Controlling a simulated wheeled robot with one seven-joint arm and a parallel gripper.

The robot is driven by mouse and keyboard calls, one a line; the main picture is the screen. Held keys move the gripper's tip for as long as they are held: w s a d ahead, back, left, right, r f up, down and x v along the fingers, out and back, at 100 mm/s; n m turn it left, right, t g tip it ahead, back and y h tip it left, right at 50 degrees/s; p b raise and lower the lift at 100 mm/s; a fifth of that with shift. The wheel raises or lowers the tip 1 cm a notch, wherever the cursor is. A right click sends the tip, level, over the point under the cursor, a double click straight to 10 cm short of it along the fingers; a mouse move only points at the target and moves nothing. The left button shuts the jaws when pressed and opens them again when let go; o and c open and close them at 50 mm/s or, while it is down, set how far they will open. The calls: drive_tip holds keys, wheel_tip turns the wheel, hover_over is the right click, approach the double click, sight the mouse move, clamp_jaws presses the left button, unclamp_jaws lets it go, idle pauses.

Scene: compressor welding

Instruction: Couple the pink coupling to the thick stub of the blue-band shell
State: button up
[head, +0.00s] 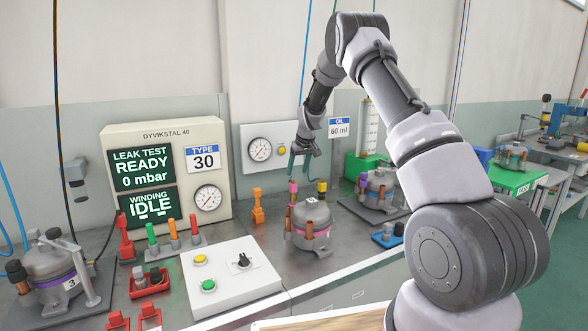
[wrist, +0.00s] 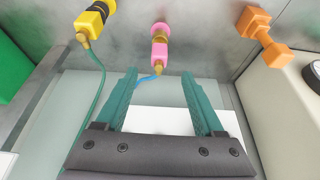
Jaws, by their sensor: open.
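The pink coupling (wrist: 159,52) has a brass tip and a blue hose by it in the wrist view. It stands just beyond my fingertips, lined up with the gap between them. In the head view the pink coupling (head: 293,187) is below my gripper (head: 304,165), behind the middle shell. My gripper (wrist: 159,75) is open, with nothing between its teal fingers. The middle shell (head: 314,214) is a grey pot with copper stubs on the bench; its band looks purplish.
A yellow coupling (wrist: 94,20) and an orange piece (wrist: 263,37) flank the pink one. A shell (head: 50,265) with a purple band and the number 3 stands at far left. A white button box (head: 228,275) and the leak-test panel (head: 165,180) stand left of the middle shell.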

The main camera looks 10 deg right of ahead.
sight(292, 189)
drive_tip(key=shift+w+x, duration=0.25)
drive_tip(key=shift+x, duration=0.9)
drive_tip(key=x, duration=1)
drive_tip(key=shift+f, duration=0.15)
drive_tip(key=shift+c, duration=0.3)
clamp_jaws()
idle(0.4)
idle(0.4)
idle(1.1)
